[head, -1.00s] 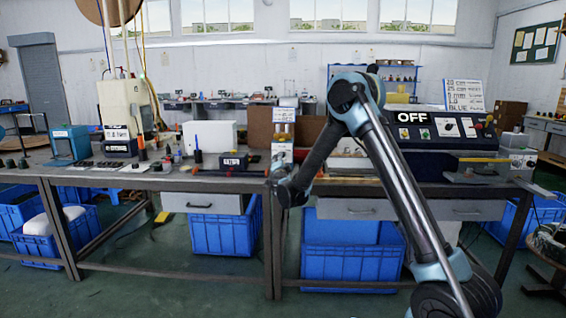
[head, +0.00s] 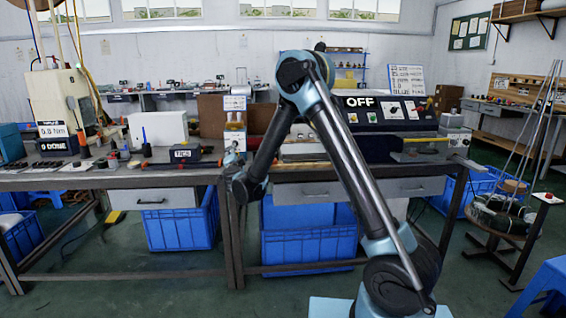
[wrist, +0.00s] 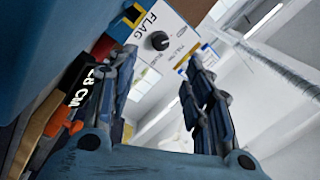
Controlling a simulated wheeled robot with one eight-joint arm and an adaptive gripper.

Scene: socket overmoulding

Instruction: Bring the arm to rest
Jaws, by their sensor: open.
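My arm stands in the middle of the head view, its elbow raised and its forearm hanging down to the left. Its far end is at the front edge of the workbench (head: 110,183). The fingers of my gripper cannot be made out in the head view. In the wrist view my gripper (wrist: 155,95) shows two fingers apart with nothing between them. Beyond them in that view are a white panel with a black knob and the word FLAG (wrist: 160,40), and the pale ceiling.
The bench carries a black-and-white OFF panel (head: 390,108), a white box (head: 158,127) and a dark labelled box (head: 183,153). Blue crates (head: 180,225) stand beneath it. Green floor is bare in front.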

